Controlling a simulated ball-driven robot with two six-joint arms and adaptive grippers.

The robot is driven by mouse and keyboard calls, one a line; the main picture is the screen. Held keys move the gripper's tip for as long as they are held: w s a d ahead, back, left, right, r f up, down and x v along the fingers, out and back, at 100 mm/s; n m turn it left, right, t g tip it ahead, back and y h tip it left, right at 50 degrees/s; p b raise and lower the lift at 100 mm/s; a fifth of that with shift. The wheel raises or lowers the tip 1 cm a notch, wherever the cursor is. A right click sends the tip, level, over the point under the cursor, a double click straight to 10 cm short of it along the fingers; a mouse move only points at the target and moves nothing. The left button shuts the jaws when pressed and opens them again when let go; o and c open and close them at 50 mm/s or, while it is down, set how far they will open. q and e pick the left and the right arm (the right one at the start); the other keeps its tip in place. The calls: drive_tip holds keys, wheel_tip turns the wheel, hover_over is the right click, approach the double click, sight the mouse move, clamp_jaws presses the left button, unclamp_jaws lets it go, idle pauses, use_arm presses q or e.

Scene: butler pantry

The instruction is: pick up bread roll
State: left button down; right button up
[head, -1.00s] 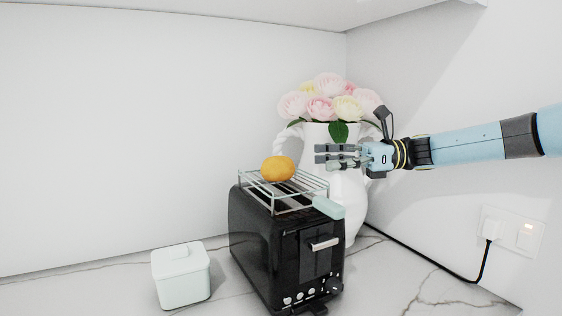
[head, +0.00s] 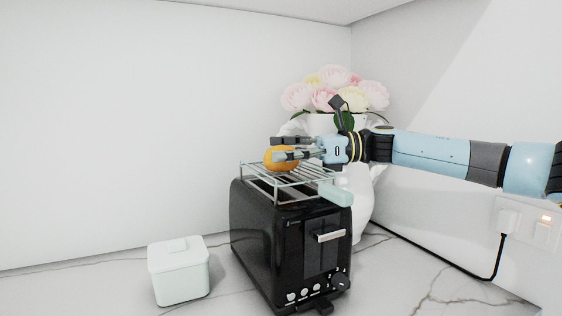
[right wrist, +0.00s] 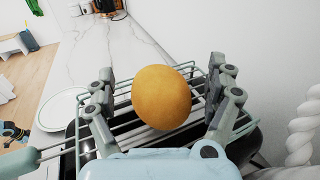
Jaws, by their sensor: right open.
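The bread roll (head: 273,161) is a round, golden-brown bun resting on a wire rack (head: 262,180) on top of the black toaster (head: 265,235). My right gripper (head: 285,150) reaches in from the right, with its fingers at the roll and partly covering it. In the right wrist view the roll (right wrist: 161,97) lies between the open fingers of the right gripper (right wrist: 160,105), and gaps show on both sides. My left gripper does not show in the head view.
A white vase (head: 362,205) with pink and cream flowers stands behind the toaster, close to my right arm. A white lidded box (head: 180,275) stands left on the marble counter. A plugged cord (head: 440,270) runs along the right wall. A white plate (right wrist: 58,108) shows in the wrist view.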

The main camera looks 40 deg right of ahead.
drive_tip(key=c, duration=0.9)
drive_tip(key=shift+r, duration=0.1)
drive_tip(key=shift+r, duration=0.25)
drive_tip(key=r, duration=0.3)
drive_tip(key=shift+s+d+r, duration=0.2)
drive_tip(key=shift+d+r, duration=0.1)
drive_tip(key=shift+r, duration=0.05)
drive_tip(key=shift+s+d+r+p, duration=0.3)
drive_tip(key=shift+s+d+r, duration=0.1)
drive_tip(key=shift+d, duration=0.1)
drive_tip(key=shift+s+d+r+p, duration=0.95)
drive_tip(key=shift+d+p, duration=0.4)
drive_tip(key=shift+p, duration=0.55)
drive_tip(key=shift+s+d+r+p, duration=0.95)
drive_tip(key=shift+d+p, duration=0.4)
drive_tip(key=shift+p, duration=0.55)
drive_tip(key=shift+s+d+r+p, duration=0.9)
drive_tip(key=shift+d+p, duration=0.45)
drive_tip(key=shift+p, duration=0.55)
